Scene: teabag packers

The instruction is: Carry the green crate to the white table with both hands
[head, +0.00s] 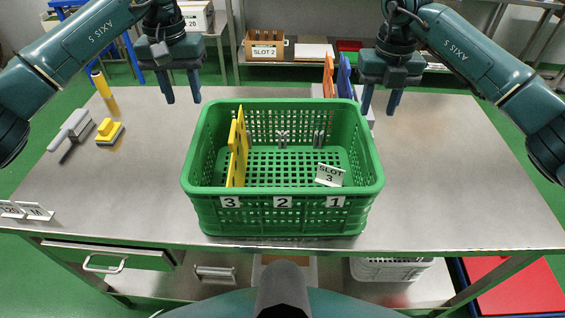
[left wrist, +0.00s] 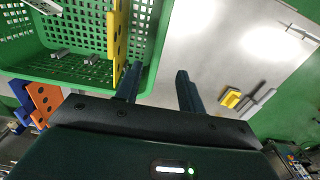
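The green crate (head: 282,221) stands on the grey metal table (head: 450,190) near its front edge. It holds a yellow divider plate (head: 236,155), a "SLOT 3" sign (head: 330,175) and small metal pieces. My left gripper (head: 182,98) is open and empty, above the table beyond the crate's far left corner. In the left wrist view its open fingers (left wrist: 158,92) show next to the crate's wall (left wrist: 152,60). My right gripper (head: 380,110) is open and empty, near the crate's far right corner. No white table is clearly visible.
Orange (head: 328,75) and blue (head: 345,77) plates stand behind the crate. A "SLOT 2" box (head: 264,46) is on a shelf behind. The table's right side is clear.

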